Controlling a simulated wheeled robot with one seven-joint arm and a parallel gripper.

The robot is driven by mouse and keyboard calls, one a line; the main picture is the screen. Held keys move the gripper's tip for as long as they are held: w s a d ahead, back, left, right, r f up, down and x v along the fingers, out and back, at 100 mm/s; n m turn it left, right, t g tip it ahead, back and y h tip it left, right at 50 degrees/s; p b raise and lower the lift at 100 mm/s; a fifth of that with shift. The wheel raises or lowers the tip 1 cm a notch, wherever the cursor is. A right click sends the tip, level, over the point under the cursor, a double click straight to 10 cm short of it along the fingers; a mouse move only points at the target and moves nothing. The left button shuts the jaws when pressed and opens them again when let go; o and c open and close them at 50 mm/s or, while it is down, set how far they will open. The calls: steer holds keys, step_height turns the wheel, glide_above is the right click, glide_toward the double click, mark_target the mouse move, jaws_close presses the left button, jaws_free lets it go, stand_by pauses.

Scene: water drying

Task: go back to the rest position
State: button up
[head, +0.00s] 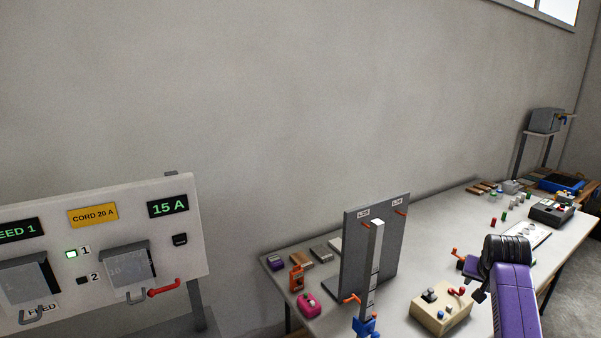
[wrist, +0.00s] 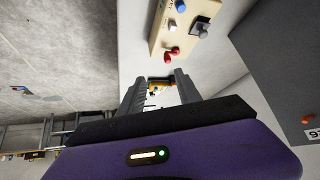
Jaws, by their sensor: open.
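My gripper (wrist: 160,86) is open in the wrist view, with its two grey fingers apart. I see nothing held between them; a small yellow and dark thing shows beyond the gap. In the head view my purple arm with its black joint reaches over the right part of the long table (head: 405,325). The fingers are not clear there. A beige control box (head: 437,314) with red and blue knobs stands on the table left of my arm. The box also shows at the top of the wrist view (wrist: 160,38), ahead of the fingers and apart from them.
An upright grey panel (head: 358,250) with orange hooks stands left of the beige box. A white power board (head: 110,225) with a red handle is at the left. A pink item (head: 309,304), a dark device (head: 551,212) and a blue tray (head: 560,182) are on the worktops.

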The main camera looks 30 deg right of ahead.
steer(key=w+a+r+n+t+h, duration=0.2)
steer(key=w+a+t+h, duration=0.1)
steer(key=a+t, duration=0.25)
steer(key=s+a+f+n+t+y, duration=0.15)
steer(key=s+a, duration=0.25)
steer(key=a, duration=0.7)
steer(key=s+a+n+t+h, duration=0.1)
steer(key=s+a+n+t, duration=0.2)
steer(key=a, duration=0.7)
steer(key=s+a+r+n+y, duration=0.2)
steer(key=s+a+n+y, duration=0.3)
steer(key=s+a, duration=2)
steer(key=s+y, duration=0.3)
steer(key=s, duration=0.1)
steer(key=shift+t+y, duration=0.3)
steer(key=shift+y, duration=0.05)
